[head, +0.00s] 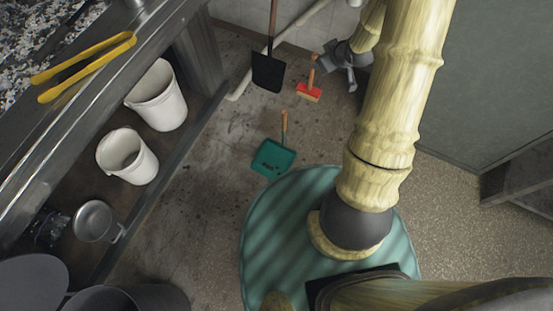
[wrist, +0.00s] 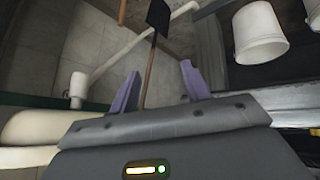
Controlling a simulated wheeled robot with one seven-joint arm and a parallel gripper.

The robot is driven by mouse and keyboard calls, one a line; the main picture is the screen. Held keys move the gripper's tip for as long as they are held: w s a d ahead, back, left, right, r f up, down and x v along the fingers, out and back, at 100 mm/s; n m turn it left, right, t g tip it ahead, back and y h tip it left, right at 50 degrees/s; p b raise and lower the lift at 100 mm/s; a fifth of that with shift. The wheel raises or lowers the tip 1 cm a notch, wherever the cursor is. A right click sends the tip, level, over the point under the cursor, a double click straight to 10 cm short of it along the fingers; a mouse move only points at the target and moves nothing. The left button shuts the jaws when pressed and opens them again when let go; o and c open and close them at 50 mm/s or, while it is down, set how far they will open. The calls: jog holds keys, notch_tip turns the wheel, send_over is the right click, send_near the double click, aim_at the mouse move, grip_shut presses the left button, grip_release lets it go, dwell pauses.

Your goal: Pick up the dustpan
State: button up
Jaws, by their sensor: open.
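The teal dustpan (head: 272,159) lies on the floor near the edge of the round teal base in the head view. Its short wooden handle (head: 284,125) points away toward the back wall. My gripper (head: 338,70) is beyond and to the right of the dustpan in the head view, near the back wall. In the wrist view, the gripper's two purple fingers (wrist: 158,83) are spread apart with nothing held between them. The dustpan does not show in the wrist view.
White buckets (head: 158,97) and a metal counter (head: 75,110) are at left. Floor around the dustpan's left is clear.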

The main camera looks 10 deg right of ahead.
notch_tip(320, 180, down, 25)
jog(key=w+d+n+t+y+b, duration=0.2)
jog(key=t+y+b, duration=0.15)
jog(key=b, duration=1.15)
jog(key=s+f+t+y+b, duration=0.1)
jog(key=s+f+y+b, duration=0.2)
jog(key=f+b, duration=0.4)
jog(key=s+f+t+y+b, duration=0.2)
jog(key=f+b, duration=0.5)
jog(key=f, duration=0.5)
jog(key=shift+s+a+f+n+y+b, duration=0.15)
jog(key=shift+s+f+n+y+b, duration=0.25)
jog(key=shift+y, duration=0.35)
jog(key=shift+r, duration=0.2)
jog(key=b, duration=0.5)
send_near(286, 117)
jog(key=x, duration=0.5)
jog(key=shift+w+a+f, duration=0.1)
jog(key=shift+w+f, duration=0.1)
jog(key=shift+f, duration=0.1)
jog(key=shift+w+a+r, duration=0.1)
jog(key=shift+w+r, duration=0.05)
